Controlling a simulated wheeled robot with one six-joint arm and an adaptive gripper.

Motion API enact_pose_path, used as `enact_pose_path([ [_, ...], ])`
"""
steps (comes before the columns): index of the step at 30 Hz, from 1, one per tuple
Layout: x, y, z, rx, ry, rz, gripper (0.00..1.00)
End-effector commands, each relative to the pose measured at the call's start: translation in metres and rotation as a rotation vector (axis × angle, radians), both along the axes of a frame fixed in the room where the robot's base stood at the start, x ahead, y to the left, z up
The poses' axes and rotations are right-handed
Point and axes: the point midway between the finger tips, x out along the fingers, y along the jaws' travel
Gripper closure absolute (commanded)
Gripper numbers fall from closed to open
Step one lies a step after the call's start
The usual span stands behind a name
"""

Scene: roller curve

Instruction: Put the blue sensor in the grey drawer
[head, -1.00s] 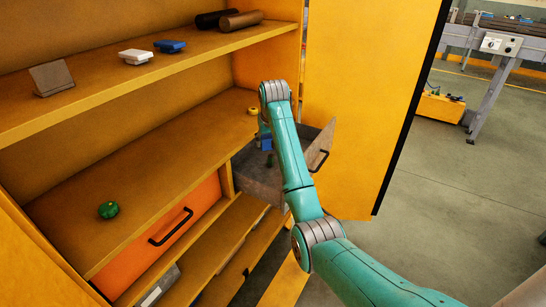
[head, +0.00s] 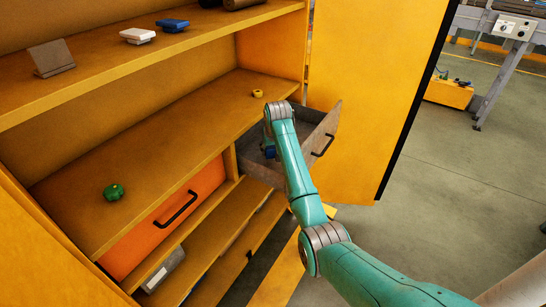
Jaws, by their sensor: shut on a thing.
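The grey drawer (head: 325,125) is pulled out at the right end of the orange cabinet, its dark handle facing right. My gripper (head: 269,154) is at the drawer's opening, pointing down, mostly hidden behind my own wrist and forearm. A small patch of blue shows there, which I take as the blue sensor (head: 269,151), held in the shut jaws. It appears within the drawer's outline; whether it touches the drawer floor is hidden. Another blue block (head: 172,25) lies on the upper shelf.
The upper shelf also holds a white block (head: 138,36), a grey angled piece (head: 51,58) and dark rolls. A green knob (head: 113,192) and a yellow ring (head: 257,93) lie on the middle shelf. An orange drawer (head: 165,220) is shut. The open yellow door (head: 370,90) stands right of the grey drawer.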

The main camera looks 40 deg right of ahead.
Motion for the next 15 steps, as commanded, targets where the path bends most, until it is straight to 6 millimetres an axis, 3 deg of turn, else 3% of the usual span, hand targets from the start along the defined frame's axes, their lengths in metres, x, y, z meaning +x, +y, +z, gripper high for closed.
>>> enact_pose_path([
  [15,0.0,0.0,-0.046,0.0,-0.001,0.0,0.84],
])
